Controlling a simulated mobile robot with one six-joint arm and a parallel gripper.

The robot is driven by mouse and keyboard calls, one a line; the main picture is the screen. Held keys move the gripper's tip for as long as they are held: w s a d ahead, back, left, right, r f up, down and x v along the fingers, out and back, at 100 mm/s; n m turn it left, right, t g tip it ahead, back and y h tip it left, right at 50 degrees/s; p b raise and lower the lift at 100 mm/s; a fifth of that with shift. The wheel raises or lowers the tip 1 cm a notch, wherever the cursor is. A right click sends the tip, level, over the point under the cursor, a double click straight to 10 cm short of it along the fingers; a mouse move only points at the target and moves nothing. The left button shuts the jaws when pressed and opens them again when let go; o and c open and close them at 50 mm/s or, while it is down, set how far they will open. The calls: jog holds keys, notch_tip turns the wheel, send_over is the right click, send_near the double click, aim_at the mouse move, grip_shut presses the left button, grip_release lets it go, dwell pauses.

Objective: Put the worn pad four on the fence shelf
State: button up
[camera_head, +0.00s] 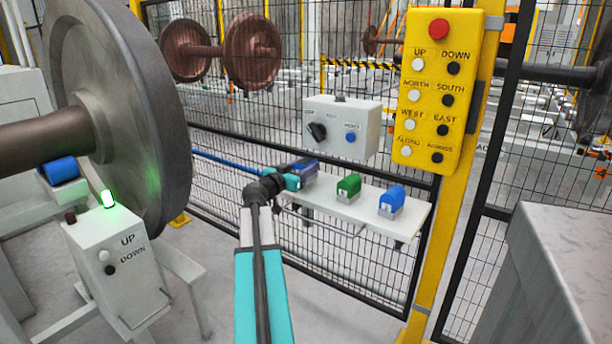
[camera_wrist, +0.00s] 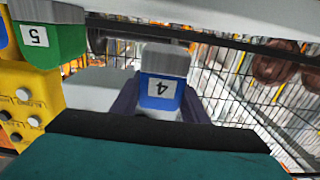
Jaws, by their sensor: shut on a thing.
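Pad four is blue with a grey base and a white label marked 4, which shows upside down in the wrist view (camera_wrist: 162,88). My gripper (camera_wrist: 155,104) is shut on it, with a dark finger on each side. In the head view, my gripper (camera_head: 298,170) holds the pad (camera_head: 309,172) at the left end of the white fence shelf (camera_head: 365,215). The pad is at or just above the shelf top; I cannot tell if it touches. My gripper and wrist hide part of the pad and the shelf's left end.
A green pad (camera_head: 348,186), marked 5 in the wrist view (camera_wrist: 50,42), and a blue pad (camera_head: 391,201) stand on the shelf to the right. A grey control box (camera_head: 342,126) hangs above. A yellow button panel (camera_head: 437,90) is at right. A large wheel (camera_head: 118,110) stands left.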

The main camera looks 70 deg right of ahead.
notch_tip(320, 180, down, 2)
jog(key=shift+f, duration=0.1)
jog(key=shift+d+f, duration=0.15)
jog(key=shift+f, duration=0.4)
jog(key=shift+f+b, duration=0.15)
jog(key=shift+b, duration=0.25)
jog(key=o, duration=1.3)
jog(key=shift+s, duration=0.1)
jog(key=shift+r+p, duration=0.2)
jog(key=shift+p, duration=0.2)
jog(key=shift+v, duration=6)
